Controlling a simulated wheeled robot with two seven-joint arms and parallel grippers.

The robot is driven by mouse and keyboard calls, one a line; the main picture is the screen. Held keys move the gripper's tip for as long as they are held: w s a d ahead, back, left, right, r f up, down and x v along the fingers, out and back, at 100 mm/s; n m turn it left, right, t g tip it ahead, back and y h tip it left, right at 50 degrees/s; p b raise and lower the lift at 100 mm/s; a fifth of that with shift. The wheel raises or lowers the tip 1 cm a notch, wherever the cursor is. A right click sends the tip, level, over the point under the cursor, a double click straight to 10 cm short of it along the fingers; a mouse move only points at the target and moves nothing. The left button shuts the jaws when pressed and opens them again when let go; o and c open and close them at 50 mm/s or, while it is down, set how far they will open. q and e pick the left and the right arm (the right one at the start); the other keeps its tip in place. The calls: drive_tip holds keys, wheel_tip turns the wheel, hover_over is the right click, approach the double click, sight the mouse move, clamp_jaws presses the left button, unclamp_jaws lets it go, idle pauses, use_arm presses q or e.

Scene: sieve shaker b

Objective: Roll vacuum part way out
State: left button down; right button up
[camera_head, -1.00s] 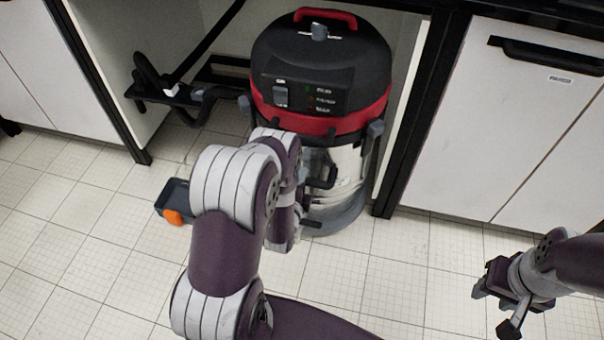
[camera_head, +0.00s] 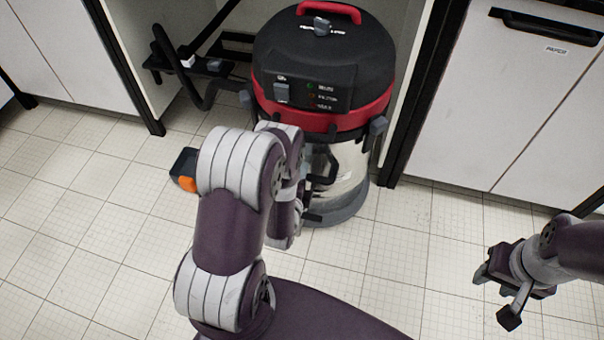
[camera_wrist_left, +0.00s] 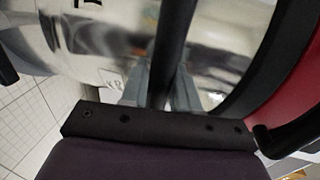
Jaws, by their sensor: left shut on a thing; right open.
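The vacuum (camera_head: 322,75) has a black lid, a red band, a red top handle and a shiny silver drum. It stands upright on the floor, its front out past the cabinet opening and its back still inside the bay. My left arm covers part of its front. My left gripper (camera_wrist_left: 160,88) is shut on a dark bar at the front of the vacuum, close to the silver drum; the arm mostly hides this grip in the head view. My right gripper (camera_head: 505,292) is open and empty, low at the right, well away from the vacuum.
A black hose and rack (camera_head: 190,65) sit in the bay left of the vacuum. A dark tray-like item with an orange part (camera_head: 186,170) lies on the floor at left. White cabinets with black posts flank the bay. Tiled floor in front is mostly clear.

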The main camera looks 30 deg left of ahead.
use_arm(q)
drive_tip(key=c, duration=1)
unclamp_jaws()
drive_tip(key=p+v, duration=0.3)
drive_tip(key=v, duration=0.9)
drive_tip(key=shift+s, duration=0.35)
